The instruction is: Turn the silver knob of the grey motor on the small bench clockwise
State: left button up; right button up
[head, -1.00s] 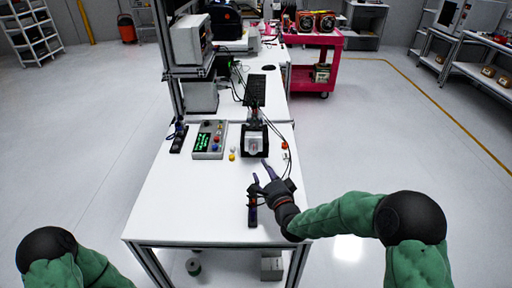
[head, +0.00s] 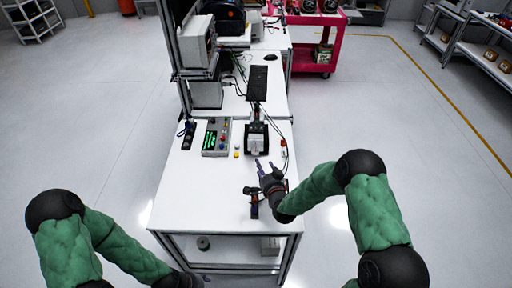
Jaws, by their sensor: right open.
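The grey motor (head: 256,143) sits in a dark mount on the white bench (head: 190,200). Its silver knob is too small to make out for certain. My right gripper (head: 264,164) is open and empty over the bench, just in front of the motor and apart from it, with its fingers pointing toward it. My left arm (head: 130,262) hangs at the lower left, in front of the bench; its gripper is not clearly visible at the bottom edge.
A control box (head: 216,137) with a green display and coloured buttons stands left of the motor. A dark device (head: 188,135) lies farther left. The bench's front left is clear.

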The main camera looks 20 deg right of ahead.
aim_at(256, 153)
jog(key=b+x, duration=0.1)
jog(key=x, duration=1)
jog(key=shift+s, duration=0.1)
jog(key=c, duration=1.1)
